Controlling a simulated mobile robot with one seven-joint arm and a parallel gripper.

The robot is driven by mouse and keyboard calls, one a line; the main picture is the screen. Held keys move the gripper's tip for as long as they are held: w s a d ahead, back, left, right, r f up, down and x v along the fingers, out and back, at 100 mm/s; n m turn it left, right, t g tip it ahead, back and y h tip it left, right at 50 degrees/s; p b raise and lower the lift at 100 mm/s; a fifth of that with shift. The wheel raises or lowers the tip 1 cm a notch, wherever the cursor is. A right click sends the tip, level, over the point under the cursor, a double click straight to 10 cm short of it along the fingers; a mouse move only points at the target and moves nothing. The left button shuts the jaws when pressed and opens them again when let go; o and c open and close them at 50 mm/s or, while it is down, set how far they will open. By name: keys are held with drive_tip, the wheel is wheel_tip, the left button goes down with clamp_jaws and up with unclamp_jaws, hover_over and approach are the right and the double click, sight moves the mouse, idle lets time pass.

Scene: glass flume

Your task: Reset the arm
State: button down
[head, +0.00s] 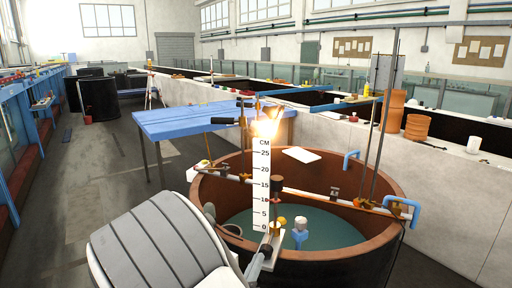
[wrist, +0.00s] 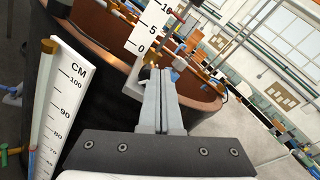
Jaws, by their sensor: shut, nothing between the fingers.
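My gripper (wrist: 159,75) is shut and empty in the wrist view, its two grey fingers together. In the head view my gripper (head: 270,243) is at the near rim of the round brown tank (head: 388,182), just below the white CM scale (head: 262,190). The scale stands upright and its zero end is close to the fingertips. It also shows in the wrist view (wrist: 150,30), just beyond the fingers. I cannot tell whether the fingers touch it. My grey-striped arm fills the lower left of the head view.
The tank holds dark green water (head: 335,232), a white float-like item (head: 300,228) and thin rods at its rim. A blue table (head: 180,118) stands behind it. A second tall CM scale (wrist: 62,110) is close on the left in the wrist view.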

drive_tip(key=shift+s+a, duration=0.25)
drive_tip(key=shift+s, duration=0.45)
